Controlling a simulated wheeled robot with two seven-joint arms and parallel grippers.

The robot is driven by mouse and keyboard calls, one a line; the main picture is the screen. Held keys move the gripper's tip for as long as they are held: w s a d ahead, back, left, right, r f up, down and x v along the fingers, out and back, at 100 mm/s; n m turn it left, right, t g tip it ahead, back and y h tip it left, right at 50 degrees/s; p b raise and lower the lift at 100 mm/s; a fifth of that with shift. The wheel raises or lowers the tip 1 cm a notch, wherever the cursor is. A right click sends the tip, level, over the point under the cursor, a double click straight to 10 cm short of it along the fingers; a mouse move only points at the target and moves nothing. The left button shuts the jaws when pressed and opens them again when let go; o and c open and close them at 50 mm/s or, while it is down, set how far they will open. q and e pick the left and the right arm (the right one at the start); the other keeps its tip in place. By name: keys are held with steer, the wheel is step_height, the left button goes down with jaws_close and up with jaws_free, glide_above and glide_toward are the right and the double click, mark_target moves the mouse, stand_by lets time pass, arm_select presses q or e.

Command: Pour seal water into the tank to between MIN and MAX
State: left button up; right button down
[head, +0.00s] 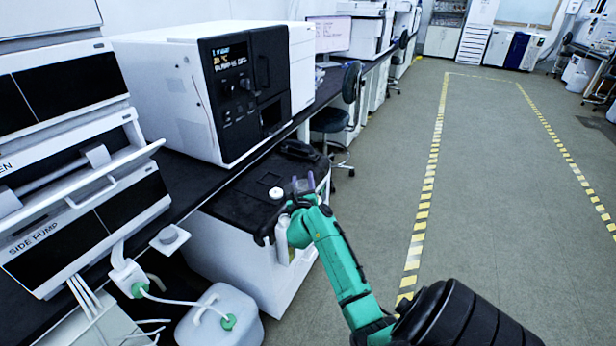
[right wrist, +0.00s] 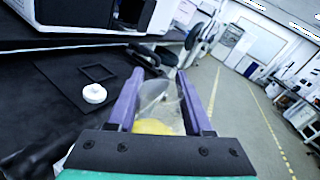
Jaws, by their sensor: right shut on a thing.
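My right gripper (head: 303,184) is over the right edge of the black-topped cart. In the right wrist view its purple fingers (right wrist: 166,105) are shut on a clear vessel (right wrist: 154,96) with a yellow part low between them. The vessel's full shape and water level cannot be made out. A white round cap (head: 276,193) lies on the cart top, left of the gripper; it also shows in the right wrist view (right wrist: 95,93). The tank cannot be identified for sure, and no MIN or MAX marks are readable. My left gripper is out of view.
The white cart (head: 235,265) has a black top. A white jug (head: 205,330) with a green cap and tubing stands on the left below the SIDE PUMP module (head: 85,235). A large instrument (head: 185,95) is on the bench. A stool (head: 330,120) stands behind; the right floor is clear.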

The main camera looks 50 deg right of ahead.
steer(key=shift+w+a+n, duration=0.15)
steer(key=shift+w+n, duration=0.05)
steer(key=shift+n, duration=0.1)
steer(key=shift+a+r+p, duration=0.1)
steer(key=shift+r+p, duration=0.1)
steer(key=shift+p, duration=0.25)
steer(key=shift+w+a+f+n, duration=0.2)
steer(key=shift+w+a+n, duration=0.15)
steer(key=shift+n, duration=0.15)
steer(key=shift+p, duration=0.35)
steer(key=shift+w+f+n+p, duration=0.1)
steer(key=shift+f+n+p, duration=0.15)
steer(key=shift+n, duration=0.25)
